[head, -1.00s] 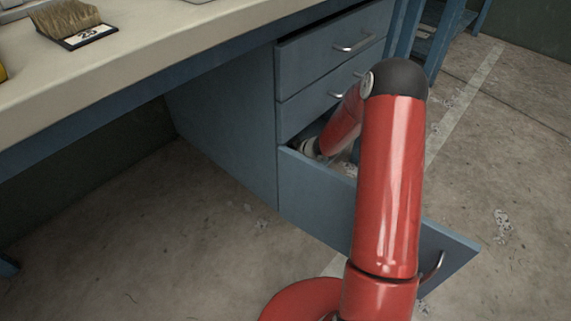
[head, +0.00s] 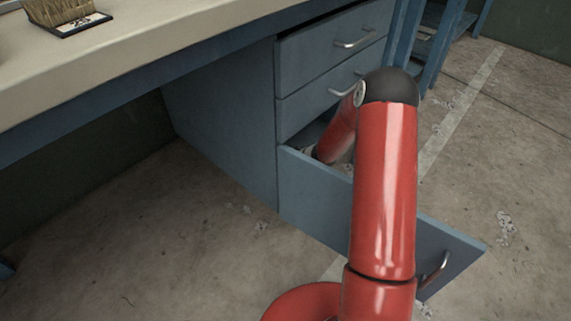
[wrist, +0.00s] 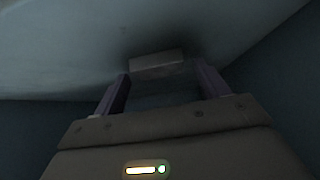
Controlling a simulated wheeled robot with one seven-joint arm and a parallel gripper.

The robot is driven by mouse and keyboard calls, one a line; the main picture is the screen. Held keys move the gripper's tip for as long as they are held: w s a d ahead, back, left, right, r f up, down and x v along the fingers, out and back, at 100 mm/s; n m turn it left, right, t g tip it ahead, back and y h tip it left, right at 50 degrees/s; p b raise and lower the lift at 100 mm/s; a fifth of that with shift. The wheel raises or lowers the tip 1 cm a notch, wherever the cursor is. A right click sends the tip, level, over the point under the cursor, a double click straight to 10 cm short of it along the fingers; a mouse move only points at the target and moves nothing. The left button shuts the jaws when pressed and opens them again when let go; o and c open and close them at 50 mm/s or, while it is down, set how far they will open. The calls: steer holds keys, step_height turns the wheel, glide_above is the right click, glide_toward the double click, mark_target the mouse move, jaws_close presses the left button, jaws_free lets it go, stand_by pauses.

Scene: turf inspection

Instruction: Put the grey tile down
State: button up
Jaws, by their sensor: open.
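The grey tile (wrist: 157,63) shows in the wrist view as a small pale block just past the fingertips, between the two fingers. My gripper (wrist: 162,71) is open, its fingers apart with a gap on either side of the tile. It is dim there, and I cannot tell whether the tile touches a finger. In the head view my arm reaches down into the open bottom drawer (head: 315,205), which hides my gripper and the tile.
The drawer's walls stand close around my arm. Two drawers (head: 330,45) above look shut or nearly so. The concrete floor (head: 150,240) left of the drawer is clear.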

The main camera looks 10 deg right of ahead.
steer(key=p+v, duration=0.3)
steer(key=v, duration=0.9)
steer(key=shift+p, duration=0.4)
